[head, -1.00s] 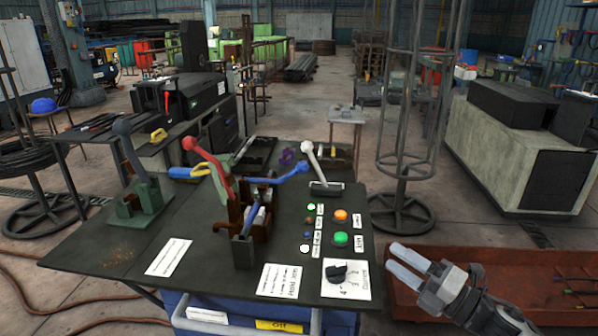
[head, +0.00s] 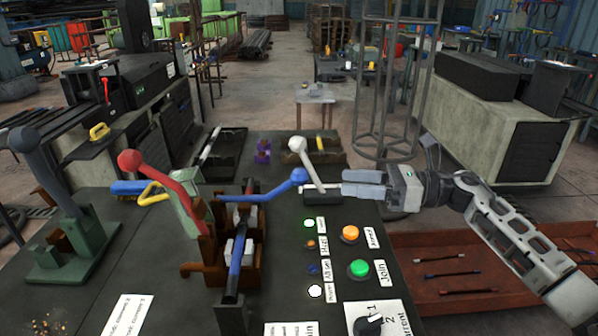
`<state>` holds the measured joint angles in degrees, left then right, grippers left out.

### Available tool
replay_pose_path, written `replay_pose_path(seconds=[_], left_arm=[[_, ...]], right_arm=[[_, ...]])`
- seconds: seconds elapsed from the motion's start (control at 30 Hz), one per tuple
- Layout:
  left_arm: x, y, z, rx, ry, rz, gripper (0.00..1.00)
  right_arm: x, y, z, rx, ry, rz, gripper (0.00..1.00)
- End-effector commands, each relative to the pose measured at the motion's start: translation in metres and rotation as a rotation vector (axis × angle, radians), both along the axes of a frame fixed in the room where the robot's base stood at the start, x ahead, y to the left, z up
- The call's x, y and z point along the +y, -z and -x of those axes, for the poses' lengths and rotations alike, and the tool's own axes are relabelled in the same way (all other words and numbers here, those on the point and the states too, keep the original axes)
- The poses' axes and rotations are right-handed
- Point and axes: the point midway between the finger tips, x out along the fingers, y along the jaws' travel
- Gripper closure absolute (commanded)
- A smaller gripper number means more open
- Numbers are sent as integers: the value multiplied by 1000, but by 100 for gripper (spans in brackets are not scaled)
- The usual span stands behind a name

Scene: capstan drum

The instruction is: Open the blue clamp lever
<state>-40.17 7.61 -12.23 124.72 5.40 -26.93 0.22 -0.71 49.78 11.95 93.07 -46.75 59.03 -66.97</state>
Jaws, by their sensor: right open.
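The blue clamp lever (head: 262,190) has a round blue knob at its right end. It reaches right and slightly up from the brown clamp block (head: 245,262) on the dark bench. My right gripper (head: 345,183) is open and empty. Its fingers point left, to the right of the blue knob and apart from it. The white-knobbed lever (head: 308,163) stands between the fingertips and the blue knob in the picture. My left gripper is not in view.
A red-knobbed lever (head: 160,173) rises left of the clamp block. A grey lever (head: 42,178) on a green base stands further left. Green (head: 359,268) and orange (head: 350,233) buttons and a rotary knob (head: 369,325) lie on the bench's right side. A red tray (head: 450,262) is beyond the right edge.

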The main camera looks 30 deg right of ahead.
Motion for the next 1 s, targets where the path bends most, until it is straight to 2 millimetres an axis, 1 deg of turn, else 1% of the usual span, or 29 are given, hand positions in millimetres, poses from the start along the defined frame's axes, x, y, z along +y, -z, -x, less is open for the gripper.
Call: replay_pose_path(seconds=[0.03,0.2,0.4,0.6,0.93,0.97,1.0], left_arm=[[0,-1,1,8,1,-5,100],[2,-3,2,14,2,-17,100],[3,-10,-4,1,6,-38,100],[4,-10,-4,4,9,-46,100],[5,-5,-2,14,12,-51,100],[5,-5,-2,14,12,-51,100],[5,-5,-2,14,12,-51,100]], right_arm=[[10,-4,-7,-3,-2,-4,47],[39,-4,-30,-2,-1,-5,47],[67,-3,-51,-1,1,-6,47],[81,-1,-61,2,1,-4,47],[83,0,-63,2,1,-4,47],[83,0,-63,2,1,-4,56],[83,0,-63,2,1,-4,67]])
